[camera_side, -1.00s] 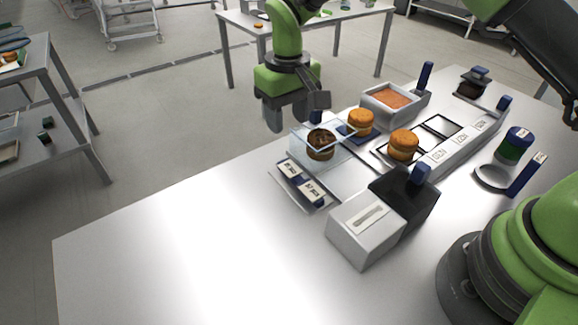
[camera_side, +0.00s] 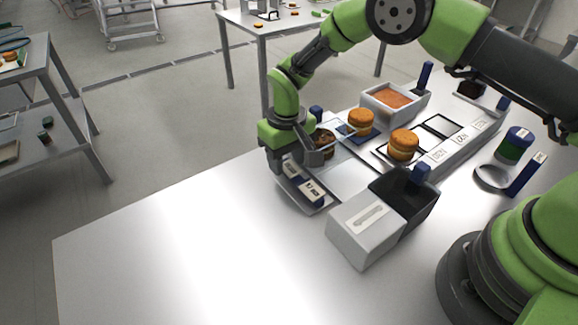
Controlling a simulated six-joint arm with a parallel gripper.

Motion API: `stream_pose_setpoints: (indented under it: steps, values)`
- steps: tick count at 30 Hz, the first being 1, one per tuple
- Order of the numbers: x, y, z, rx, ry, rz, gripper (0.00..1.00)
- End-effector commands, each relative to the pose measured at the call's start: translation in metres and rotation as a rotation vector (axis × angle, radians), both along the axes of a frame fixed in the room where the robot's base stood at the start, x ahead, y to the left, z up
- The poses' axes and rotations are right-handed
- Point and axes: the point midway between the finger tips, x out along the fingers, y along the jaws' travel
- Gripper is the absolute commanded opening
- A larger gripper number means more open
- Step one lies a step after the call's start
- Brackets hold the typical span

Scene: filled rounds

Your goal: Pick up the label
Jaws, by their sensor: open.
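A small tray (camera_side: 322,209) near the table's left edge holds white labels on dark blue blocks. The nearer label (camera_side: 313,189) shows clearly. The farther one is mostly hidden by my gripper. My gripper (camera_side: 297,166) is open and points down over the far end of this tray, with its fingers low around the farther label's place. I cannot tell whether they touch it. Nothing shows held.
A clear box with a dark-topped round (camera_side: 325,140) stands close behind my gripper. Filled rounds (camera_side: 404,144) (camera_side: 361,121) sit to the right. A grey-and-black box (camera_side: 360,227) stands in front. The table's front left is bare.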

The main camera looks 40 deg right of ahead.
Motion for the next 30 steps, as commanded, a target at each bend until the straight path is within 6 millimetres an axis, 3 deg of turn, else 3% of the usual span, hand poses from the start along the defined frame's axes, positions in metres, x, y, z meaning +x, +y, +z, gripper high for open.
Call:
stream_pose_setpoints:
  steps: [23,24,27,30]
  values:
    - [0.0,0.0,-0.0047,0.0,0.0,0.0,0.47]
    - [0.0,0.0,-0.0047,0.0,0.0,0.0,0.45]
    - [0.0,0.0,-0.0046,0.0,0.0,0.0,0.25]
    - [0.0,0.0,-0.0046,0.0,0.0,0.0,0.24]
